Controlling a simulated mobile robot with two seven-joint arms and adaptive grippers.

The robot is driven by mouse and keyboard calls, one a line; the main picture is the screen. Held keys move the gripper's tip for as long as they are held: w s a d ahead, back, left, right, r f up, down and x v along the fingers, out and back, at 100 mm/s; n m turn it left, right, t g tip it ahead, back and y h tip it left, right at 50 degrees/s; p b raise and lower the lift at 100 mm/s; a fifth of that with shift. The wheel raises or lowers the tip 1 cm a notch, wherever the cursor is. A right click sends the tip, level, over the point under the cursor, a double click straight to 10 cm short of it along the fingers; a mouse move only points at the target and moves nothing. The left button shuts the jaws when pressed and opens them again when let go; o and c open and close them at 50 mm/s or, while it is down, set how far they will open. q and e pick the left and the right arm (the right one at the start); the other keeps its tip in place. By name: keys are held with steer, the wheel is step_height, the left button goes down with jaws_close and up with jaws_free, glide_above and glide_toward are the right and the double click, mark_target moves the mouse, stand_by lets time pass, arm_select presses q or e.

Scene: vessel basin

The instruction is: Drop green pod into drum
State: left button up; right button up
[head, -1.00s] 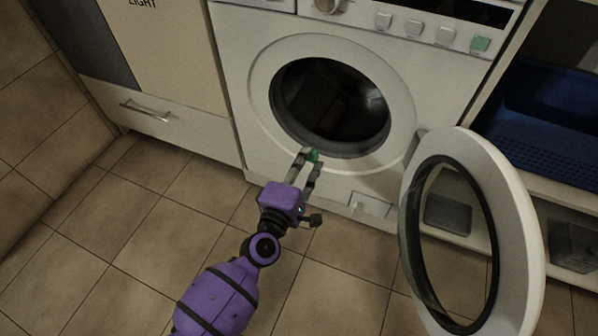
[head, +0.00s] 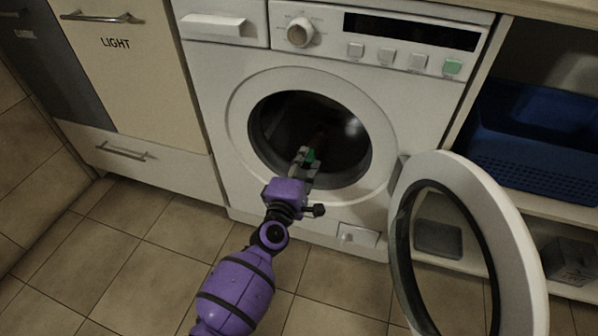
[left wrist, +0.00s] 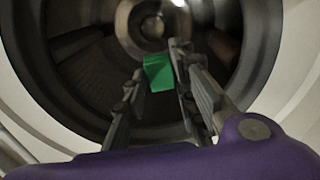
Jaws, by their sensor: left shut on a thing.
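The green pod (head: 311,155) is held between the fingertips of my left gripper (head: 305,158). In the left wrist view the pod (left wrist: 159,73) sits between the two fingers of the gripper (left wrist: 158,75). The fingers are at the mouth of the washing machine drum (head: 290,125), in front of its dark opening. In the left wrist view the drum's interior (left wrist: 75,75) surrounds the pod, with a round hub behind it. My right gripper is not in view.
The round washer door (head: 515,235) stands open at the right. A blue basket (head: 530,140) is on a shelf beyond it. A laundry cabinet marked LIGHT (head: 125,80) stands left of the washer (head: 215,95). Tiled floor lies in front.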

arm_select(q)
steer(key=b+x, duration=0.5)
steer(key=x, duration=0.8)
steer(key=shift+w+b, duration=0.2)
steer(key=shift+b, duration=0.15)
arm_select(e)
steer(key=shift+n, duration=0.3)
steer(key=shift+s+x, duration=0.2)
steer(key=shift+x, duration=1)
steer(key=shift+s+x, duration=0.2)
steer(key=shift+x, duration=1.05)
arm_select(q)
steer(key=shift+d, duration=0.1)
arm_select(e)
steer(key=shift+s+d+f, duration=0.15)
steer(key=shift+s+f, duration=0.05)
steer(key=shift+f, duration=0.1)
arm_select(q)
steer(key=o, duration=1)
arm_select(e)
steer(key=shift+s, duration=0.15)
arm_select(q)
steer(key=shift+s, duration=0.1)
steer(key=shift+v, duration=3.7)
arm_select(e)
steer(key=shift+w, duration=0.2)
